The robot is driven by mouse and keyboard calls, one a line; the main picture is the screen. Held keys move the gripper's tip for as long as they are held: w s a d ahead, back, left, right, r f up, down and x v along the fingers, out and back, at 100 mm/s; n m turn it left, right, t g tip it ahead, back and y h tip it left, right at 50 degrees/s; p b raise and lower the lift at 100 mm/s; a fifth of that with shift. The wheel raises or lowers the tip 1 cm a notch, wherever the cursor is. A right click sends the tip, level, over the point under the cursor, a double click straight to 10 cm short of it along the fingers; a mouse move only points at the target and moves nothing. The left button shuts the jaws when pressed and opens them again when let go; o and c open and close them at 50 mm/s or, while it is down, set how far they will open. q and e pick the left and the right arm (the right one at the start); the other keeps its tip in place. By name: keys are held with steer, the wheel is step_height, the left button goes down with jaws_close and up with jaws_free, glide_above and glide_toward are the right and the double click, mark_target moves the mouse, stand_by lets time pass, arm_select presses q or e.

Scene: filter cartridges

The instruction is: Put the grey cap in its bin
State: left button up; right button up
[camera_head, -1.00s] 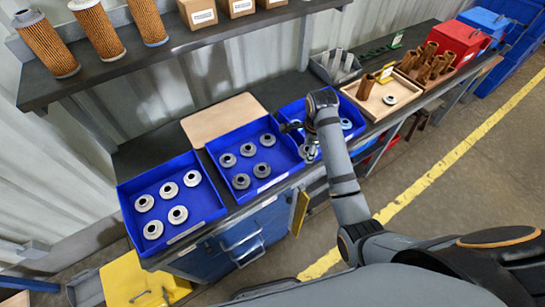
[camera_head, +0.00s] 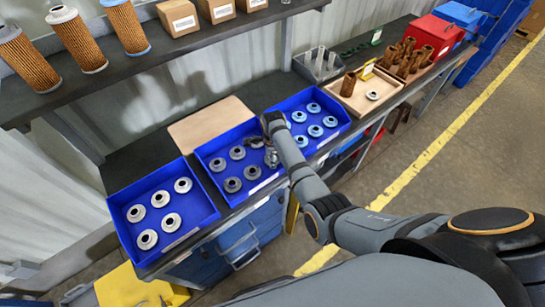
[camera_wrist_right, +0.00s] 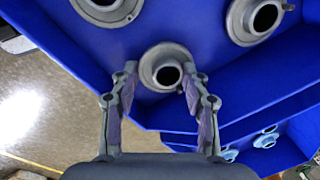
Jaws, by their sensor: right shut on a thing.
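My right gripper (camera_wrist_right: 158,80) is shut on a grey cap (camera_wrist_right: 150,70), a round flanged ring with a dark central hole. In the head view the right gripper (camera_head: 271,152) is over the right part of the middle blue bin (camera_head: 222,144), which holds several dark grey caps (camera_head: 237,153). The arm partly hides the held cap there. In the wrist view the held cap appears above or in this bin; its exact height is unclear. My left gripper is not in view.
The left blue bin (camera_head: 123,197) holds several paler caps. The right blue bin (camera_head: 329,95) holds several bluish caps. A wooden tray (camera_head: 348,103) holds a brown cartridge and one cap. A shelf (camera_head: 120,79) with filters and boxes overhangs the back.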

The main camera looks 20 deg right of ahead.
steer(key=o, duration=0.4)
steer(key=shift+f, duration=0.15)
steer(key=o, duration=0.5)
steer(key=shift+r, duration=0.25)
steer(key=r, duration=0.4)
steer(key=s+r, duration=0.1)
steer(key=r, duration=0.6)
steer(key=shift+s+a+r+b, duration=0.15)
steer(key=shift+r+b, duration=0.2)
steer(key=shift+r, duration=0.05)
